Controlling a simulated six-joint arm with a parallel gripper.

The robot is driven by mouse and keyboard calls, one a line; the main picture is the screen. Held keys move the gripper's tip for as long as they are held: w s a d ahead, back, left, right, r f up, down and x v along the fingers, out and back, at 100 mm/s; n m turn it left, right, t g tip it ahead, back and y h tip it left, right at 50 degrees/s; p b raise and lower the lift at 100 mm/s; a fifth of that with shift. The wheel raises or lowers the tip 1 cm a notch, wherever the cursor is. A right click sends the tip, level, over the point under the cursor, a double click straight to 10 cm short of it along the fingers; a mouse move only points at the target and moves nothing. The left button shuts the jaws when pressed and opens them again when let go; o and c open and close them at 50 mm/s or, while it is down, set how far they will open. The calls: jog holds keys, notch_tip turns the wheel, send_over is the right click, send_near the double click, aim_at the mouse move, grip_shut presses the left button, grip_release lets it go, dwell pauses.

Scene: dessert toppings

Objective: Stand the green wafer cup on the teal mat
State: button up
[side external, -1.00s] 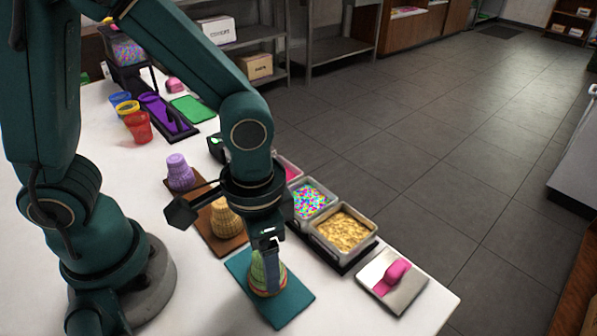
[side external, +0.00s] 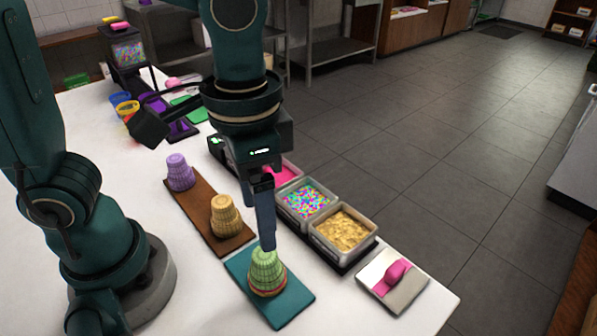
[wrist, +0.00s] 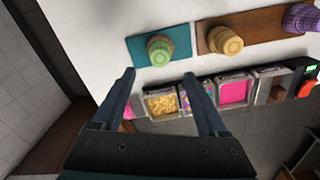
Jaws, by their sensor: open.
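The green wafer cup (side external: 267,271) stands on the teal mat (side external: 291,307), its narrow end up and a reddish band near its base. In the wrist view the green cup (wrist: 159,48) and the teal mat (wrist: 183,33) lie beyond my fingertips. My gripper (side external: 266,246) is above the cup in the side view, with its fingers pointing down. In the wrist view my gripper (wrist: 158,75) has its two fingers wide apart with nothing between them.
A brown board (side external: 206,212) behind the mat holds a tan wafer cup (side external: 226,216) and a purple one (side external: 180,172). Topping tubs, one with sprinkles (side external: 308,202) and one with golden bits (side external: 345,230), stand to the right.

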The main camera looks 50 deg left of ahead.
jog(key=s+a+r+n+t, duration=0.1)
jog(key=a+r+n+t, duration=0.1)
jog(key=a+t, duration=0.3)
jog(key=shift+s+a+n+t, duration=0.25)
jog(key=shift+a+n, duration=0.55)
jog(key=shift+a, duration=1.2)
